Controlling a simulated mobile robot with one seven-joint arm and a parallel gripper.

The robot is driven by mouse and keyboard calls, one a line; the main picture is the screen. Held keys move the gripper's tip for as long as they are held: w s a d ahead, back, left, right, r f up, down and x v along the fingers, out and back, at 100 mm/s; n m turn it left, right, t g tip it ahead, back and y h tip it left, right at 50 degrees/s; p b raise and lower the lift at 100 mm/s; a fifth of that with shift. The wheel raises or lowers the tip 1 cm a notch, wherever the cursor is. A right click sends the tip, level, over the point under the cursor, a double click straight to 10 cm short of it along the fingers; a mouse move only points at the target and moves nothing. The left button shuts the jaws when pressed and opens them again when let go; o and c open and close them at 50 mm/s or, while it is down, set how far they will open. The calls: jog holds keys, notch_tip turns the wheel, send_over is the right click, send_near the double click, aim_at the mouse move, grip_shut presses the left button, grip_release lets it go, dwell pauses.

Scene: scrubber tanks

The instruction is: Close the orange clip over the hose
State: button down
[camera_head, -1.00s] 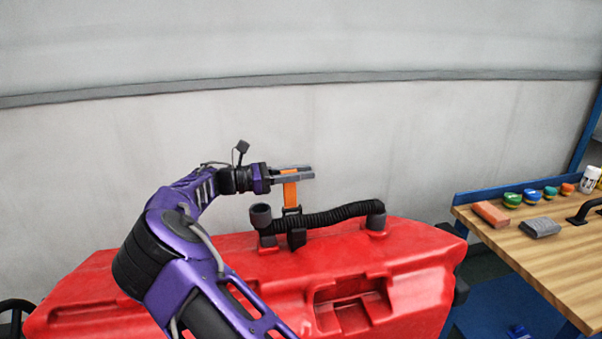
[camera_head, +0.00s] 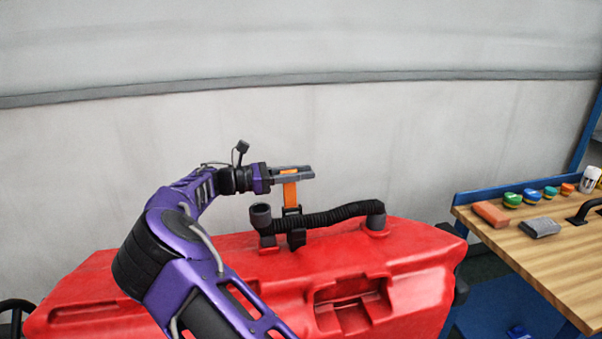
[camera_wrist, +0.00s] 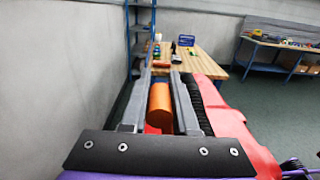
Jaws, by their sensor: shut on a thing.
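The orange clip (camera_head: 290,195) stands upright above the black hose (camera_head: 335,214), so it is raised and not over the hose. Its lower end meets a black bracket (camera_head: 297,238) on the red tank (camera_head: 230,265). My gripper (camera_head: 305,173) is shut on the top of the clip, coming from the left. In the wrist view the orange clip (camera_wrist: 159,104) lies between the two grey fingers (camera_wrist: 160,100), and the ribbed hose (camera_wrist: 207,102) runs just to the right of them. The clip's hinge is hard to make out behind the hose.
An open black hose cup (camera_head: 260,215) stands at the hose's left end. A wooden workbench (camera_head: 555,265) with an orange block (camera_head: 491,214), a grey block (camera_head: 540,227) and several small coloured containers stands at the right. A pale wall (camera_head: 400,140) rises behind the tank.

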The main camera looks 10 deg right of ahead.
jog(key=shift+s, duration=0.15)
jog(key=shift+s+r+m+p, duration=0.15)
jog(key=shift+s+m+p, duration=0.3)
jog(key=shift+s+m, duration=0.7)
jog(key=shift+s+r+m+p, duration=0.15)
jog(key=shift+s+m+p, duration=0.25)
jog(key=shift+s+m, duration=0.7)
jog(key=shift+f, duration=0.1)
jog(key=c, duration=0.7)
grip_release()
jog(key=shift+a, duration=0.1)
jog(key=a, duration=1.7)
jog(key=shift+a, duration=0.15)
